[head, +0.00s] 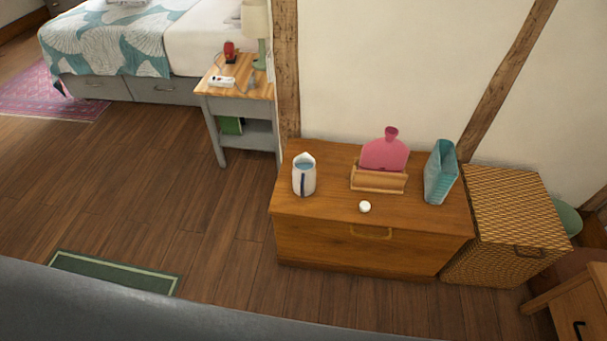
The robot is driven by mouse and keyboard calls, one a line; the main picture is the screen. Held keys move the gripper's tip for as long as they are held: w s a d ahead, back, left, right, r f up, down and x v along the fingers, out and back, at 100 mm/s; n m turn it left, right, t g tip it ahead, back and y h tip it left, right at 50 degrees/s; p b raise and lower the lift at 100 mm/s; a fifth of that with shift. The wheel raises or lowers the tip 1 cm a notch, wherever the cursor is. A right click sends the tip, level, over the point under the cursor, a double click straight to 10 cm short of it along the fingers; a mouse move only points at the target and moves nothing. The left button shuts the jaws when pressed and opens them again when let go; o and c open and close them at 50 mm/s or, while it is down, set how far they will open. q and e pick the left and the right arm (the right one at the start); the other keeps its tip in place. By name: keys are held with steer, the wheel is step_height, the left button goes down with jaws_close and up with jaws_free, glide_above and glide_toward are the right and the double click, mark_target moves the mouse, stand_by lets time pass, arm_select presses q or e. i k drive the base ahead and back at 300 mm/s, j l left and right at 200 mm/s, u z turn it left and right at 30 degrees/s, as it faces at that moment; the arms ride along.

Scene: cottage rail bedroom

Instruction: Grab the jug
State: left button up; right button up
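The jug (304,178) is white with a blue inside and a dark blue handle on the side facing me. It stands upright near the left end of a wooden chest (330,232). Nothing touches it. Neither of my grippers shows in the head view, so I cannot see their state.
On the chest are a pink hot-water bottle (385,153) in a wooden holder (378,180), a teal glass vase (440,172) and a small white round object (364,206). A wicker basket (517,205) stands right. A bedside table (238,100) stands behind left. The floor (130,190) left is open.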

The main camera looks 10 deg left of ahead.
mark_target(304, 169)
steer(key=i+l+u, duration=0.2)
steer(key=l, duration=0.45)
steer(key=i+l+u, duration=0.15)
steer(key=l, duration=0.55)
steer(key=i+l+u, duration=0.2)
steer(key=l, duration=0.5)
steer(key=l+u, duration=0.2)
steer(key=l, duration=0.5)
